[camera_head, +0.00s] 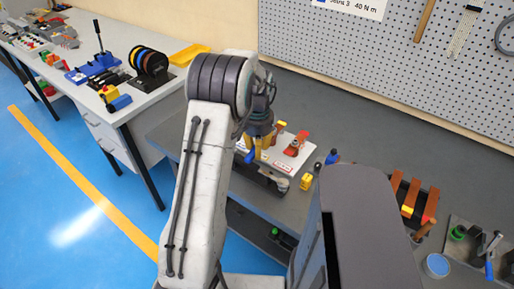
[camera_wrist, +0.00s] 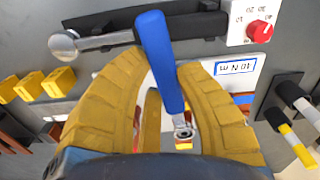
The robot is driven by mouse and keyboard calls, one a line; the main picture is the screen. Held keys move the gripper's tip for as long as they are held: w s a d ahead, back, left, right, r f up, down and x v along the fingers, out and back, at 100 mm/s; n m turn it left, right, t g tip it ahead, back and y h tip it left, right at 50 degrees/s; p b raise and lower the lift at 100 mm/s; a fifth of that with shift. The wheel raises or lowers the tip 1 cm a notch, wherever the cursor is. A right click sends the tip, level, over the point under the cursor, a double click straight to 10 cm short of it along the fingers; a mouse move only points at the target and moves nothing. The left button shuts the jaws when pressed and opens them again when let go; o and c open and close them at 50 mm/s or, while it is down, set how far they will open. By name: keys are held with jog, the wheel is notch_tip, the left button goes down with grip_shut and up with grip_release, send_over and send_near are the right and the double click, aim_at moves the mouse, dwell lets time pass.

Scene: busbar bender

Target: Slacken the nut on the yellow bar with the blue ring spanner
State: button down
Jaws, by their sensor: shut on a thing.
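My gripper (camera_wrist: 155,65) has thick yellow fingers and is shut on the blue ring spanner (camera_wrist: 160,60). The spanner's blue handle runs between the fingers, and its metal ring end (camera_wrist: 183,130) points toward the wrist side. In the head view my gripper (camera_head: 261,133) is above the white board on the bench, with the blue handle (camera_head: 250,156) below it. A small yellow piece (camera_head: 281,125) shows behind the gripper, perhaps the yellow bar; a red piece (camera_head: 294,148) stands at the right. In the wrist view, yellow and red show beneath the ring end. I cannot make out the nut.
A black-handled tool with a round metal head (camera_wrist: 64,43) lies beyond the fingers. A white box with a red knob (camera_wrist: 260,31) is at upper right. Yellow blocks (camera_wrist: 58,82) stand left. In the head view, dark racks (camera_head: 410,196) and a grey tray (camera_head: 470,250) lie right.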

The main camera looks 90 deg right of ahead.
jog(key=shift+s, duration=0.1)
jog(key=shift+s+a+n, duration=0.2)
jog(key=shift+s+n, duration=0.3)
jog(key=shift+n, duration=0.1)
jog(key=shift+s, duration=0.1)
jog(key=shift+s+a+n, duration=0.1)
jog(key=shift+s+n, duration=0.45)
jog(key=shift+n, duration=0.05)
jog(key=shift+r, duration=0.25)
dwell(0.4)
jog(key=shift+r+p, duration=1.85)
jog(key=shift+r, duration=0.45)
jog(key=shift+w, duration=0.1)
